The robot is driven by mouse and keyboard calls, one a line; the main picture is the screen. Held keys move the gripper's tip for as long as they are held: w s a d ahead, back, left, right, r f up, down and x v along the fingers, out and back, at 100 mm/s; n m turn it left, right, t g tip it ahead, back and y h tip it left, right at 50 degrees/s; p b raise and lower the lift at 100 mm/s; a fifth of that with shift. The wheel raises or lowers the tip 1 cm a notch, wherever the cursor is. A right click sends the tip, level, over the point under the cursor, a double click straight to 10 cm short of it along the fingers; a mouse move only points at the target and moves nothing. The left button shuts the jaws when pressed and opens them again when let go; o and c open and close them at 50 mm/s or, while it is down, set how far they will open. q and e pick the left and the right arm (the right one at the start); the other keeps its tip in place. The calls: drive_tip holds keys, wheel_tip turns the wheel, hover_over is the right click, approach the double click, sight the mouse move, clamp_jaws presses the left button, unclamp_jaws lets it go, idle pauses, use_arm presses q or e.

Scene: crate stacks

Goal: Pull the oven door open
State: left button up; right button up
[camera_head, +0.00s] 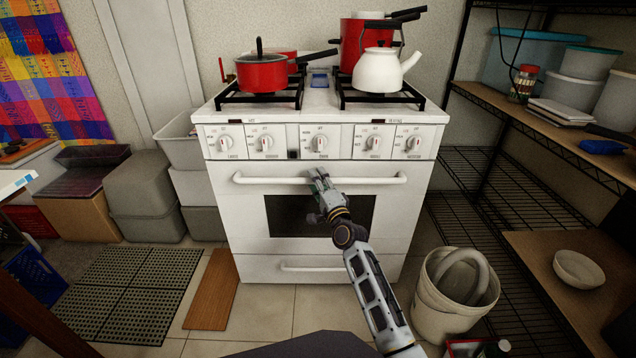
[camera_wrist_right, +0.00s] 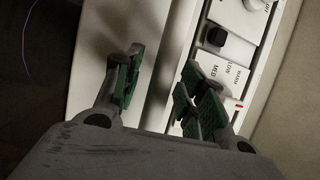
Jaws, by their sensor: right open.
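The white oven door (camera_head: 283,243) is shut, with a dark window (camera_head: 290,218) in its middle. Its white bar handle (camera_head: 255,178) runs across the top of the door. My right gripper (camera_head: 318,176) is at the middle of the handle and covers a short stretch of it. In the right wrist view the two green-padded fingers (camera_wrist_right: 160,88) are apart, over white oven surfaces near the control panel (camera_wrist_right: 222,55). I cannot tell whether the fingers touch the bar. My left gripper is not in view.
Red pots (camera_head: 262,73) and a white kettle (camera_head: 378,72) stand on the stove top. A white bucket (camera_head: 436,318) stands on the floor right of the oven, by a black shelf rack (camera_head: 470,165). Grey bins (camera_head: 140,195) stand to the left. Floor before the oven's left half is mostly clear.

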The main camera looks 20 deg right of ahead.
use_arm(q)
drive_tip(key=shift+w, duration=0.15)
use_arm(e)
drive_tip(key=shift+c, duration=0.3)
drive_tip(key=c, duration=0.7)
clamp_jaws()
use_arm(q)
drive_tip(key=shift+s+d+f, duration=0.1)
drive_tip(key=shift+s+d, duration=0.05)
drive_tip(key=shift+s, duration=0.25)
use_arm(e)
drive_tip(key=shift+s, duration=0.15)
